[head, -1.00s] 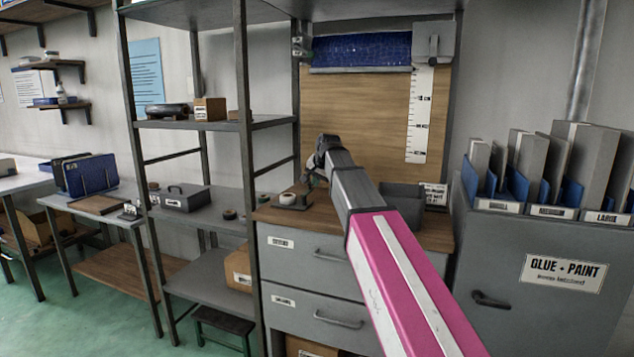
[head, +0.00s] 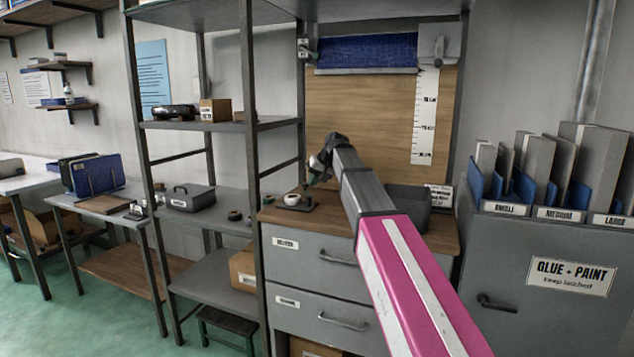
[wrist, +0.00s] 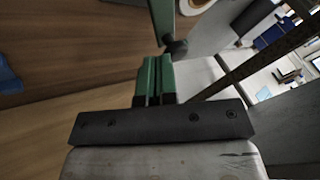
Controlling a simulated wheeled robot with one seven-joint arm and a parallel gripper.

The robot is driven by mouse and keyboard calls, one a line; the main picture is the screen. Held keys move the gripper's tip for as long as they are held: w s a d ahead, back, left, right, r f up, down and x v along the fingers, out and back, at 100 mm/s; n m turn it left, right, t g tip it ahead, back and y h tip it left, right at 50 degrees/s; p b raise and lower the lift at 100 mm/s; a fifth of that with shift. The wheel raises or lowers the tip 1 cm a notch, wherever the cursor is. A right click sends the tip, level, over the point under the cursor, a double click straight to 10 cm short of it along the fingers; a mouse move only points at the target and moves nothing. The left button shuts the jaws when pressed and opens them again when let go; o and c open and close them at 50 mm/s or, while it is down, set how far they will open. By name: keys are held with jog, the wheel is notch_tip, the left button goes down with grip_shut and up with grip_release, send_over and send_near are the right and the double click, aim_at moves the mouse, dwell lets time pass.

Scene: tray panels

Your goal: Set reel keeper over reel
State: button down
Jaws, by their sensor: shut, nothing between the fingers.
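The reel (head: 292,199), a small white roll, sits on a dark base plate on the wooden top of the drawer cabinet. Part of the reel shows at the top edge of the wrist view (wrist: 194,5). A grey-green bar with a dark knob (wrist: 163,22), apparently the reel keeper, stands beside the reel in the wrist view; its far end is cut off. My gripper (head: 312,180) is above and just right of the reel. Its green fingers (wrist: 155,62) are shut and empty, close to the knob; I cannot tell whether they touch it.
A grey bin (head: 408,205) stands on the cabinet top (head: 340,224) right of my arm. A shelf post (head: 251,150) rises at the left of the cabinet. The grey glue and paint cabinet (head: 540,255) stands at the right. The wooden back panel (head: 375,110) is behind.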

aim_at(303, 184)
jog(key=n+g, duration=0.1)
jog(key=a+n, duration=0.1)
jog(key=n, duration=0.1)
jog(key=shift+w+a+g+y, duration=0.2)
jog(key=shift+a+g+y, duration=0.05)
jog(key=shift+g+y, duration=0.15)
jog(key=shift+s+a, duration=0.2)
jog(key=shift+a, duration=0.5)
jog(key=shift+a+n+g, duration=0.3)
jog(key=shift+a+n, duration=0.1)
jog(key=shift+n, duration=0.2)
jog(key=shift+s+a, duration=0.5)
jog(key=shift+a, duration=0.1)
jog(key=shift+s+a, duration=0.1)
jog(key=shift+a, duration=0.05)
jog(key=w+v, duration=0.1)
jog(key=v, duration=0.9)
jog(key=shift+s+d+r, duration=0.35)
jog(key=shift+s, duration=0.05)
